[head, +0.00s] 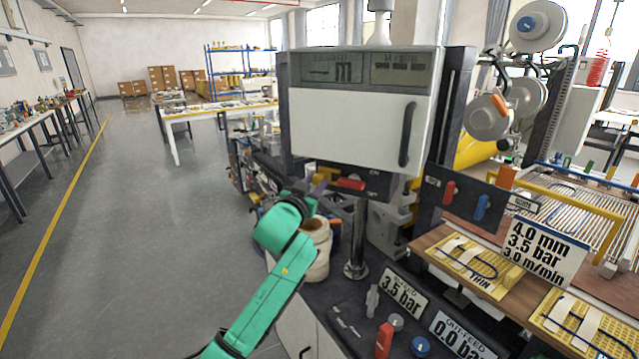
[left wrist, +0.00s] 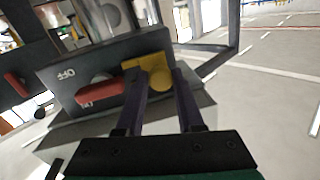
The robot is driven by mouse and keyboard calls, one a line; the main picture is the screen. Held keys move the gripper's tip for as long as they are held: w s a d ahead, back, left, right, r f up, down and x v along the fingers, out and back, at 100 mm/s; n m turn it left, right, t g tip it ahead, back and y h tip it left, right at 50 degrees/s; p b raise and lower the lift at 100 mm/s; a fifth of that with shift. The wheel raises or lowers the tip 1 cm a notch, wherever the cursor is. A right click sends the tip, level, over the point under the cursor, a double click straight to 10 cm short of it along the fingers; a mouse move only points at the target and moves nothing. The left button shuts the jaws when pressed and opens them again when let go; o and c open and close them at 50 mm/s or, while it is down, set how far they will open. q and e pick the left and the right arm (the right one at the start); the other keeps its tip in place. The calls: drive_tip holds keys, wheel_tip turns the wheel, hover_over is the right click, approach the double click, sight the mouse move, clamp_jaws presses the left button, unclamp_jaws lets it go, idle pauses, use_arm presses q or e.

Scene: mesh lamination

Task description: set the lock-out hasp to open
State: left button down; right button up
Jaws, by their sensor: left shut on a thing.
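The lock-out hasp is a yellow piece (left wrist: 146,64) with a rounded knob on a dark switch box (left wrist: 110,75), shown in the left wrist view. My left gripper (left wrist: 160,82) has its two dark fingers on either side of the yellow knob, shut on it. A red handle (left wrist: 99,90) sits beside the hasp on the same box, near the white letters "OFF". In the head view the red handle (head: 351,184) shows under the white cabinet, and my left gripper (head: 318,187) reaches it from the left, largely hiding the hasp. My right gripper is not in view.
The white cabinet (head: 355,120) with a dark handle stands above the box. A metal post (head: 357,240) and a beige cylindrical container (head: 316,250) stand close to my left arm. A bench with labels and knobs lies at the front right. The floor at left is clear.

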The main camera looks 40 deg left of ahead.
use_arm(q)
drive_tip(key=shift+s+a, duration=0.2)
drive_tip(key=shift+a, duration=0.6)
drive_tip(key=c, duration=1)
unclamp_jaws()
drive_tip(key=shift+d+r, duration=0.1)
drive_tip(key=shift+d, duration=0.05)
drive_tip(key=shift+o, duration=0.8)
drive_tip(key=shift+a, duration=0.25)
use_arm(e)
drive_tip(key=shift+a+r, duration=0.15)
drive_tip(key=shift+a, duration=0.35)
use_arm(q)
drive_tip(key=shift+d, duration=0.1)
